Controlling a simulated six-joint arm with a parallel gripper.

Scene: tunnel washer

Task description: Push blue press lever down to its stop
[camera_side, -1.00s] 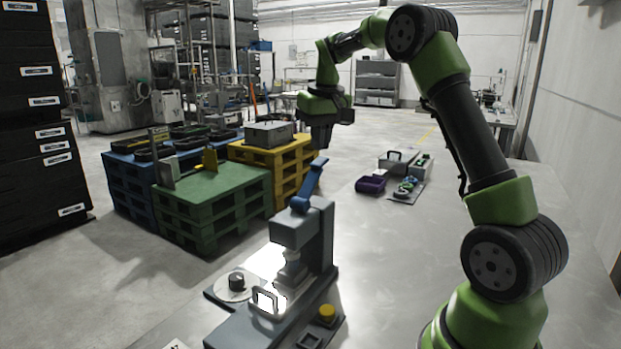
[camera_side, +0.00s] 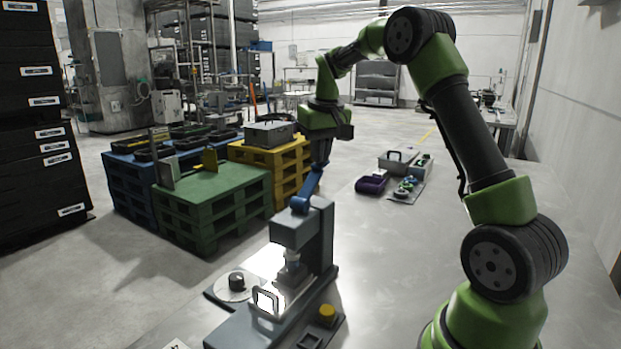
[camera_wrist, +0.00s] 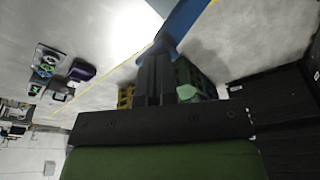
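The blue press lever (camera_side: 307,192) rises at a steep tilt from the top of the grey press (camera_side: 305,232). Its upper end is at the fingertips of my gripper (camera_side: 320,160), which points down from above. In the wrist view the lever (camera_wrist: 188,22) comes in from the top and meets the tips of my dark fingers (camera_wrist: 156,62). The fingers lie close together and look shut, with nothing visible between them. They appear to touch the lever end, though exact contact is hard to see.
A yellow button (camera_side: 327,311) and a round plate with a black knob (camera_side: 236,282) flank the press base. Green (camera_side: 213,205) and yellow (camera_side: 272,168) pallets stand behind left.

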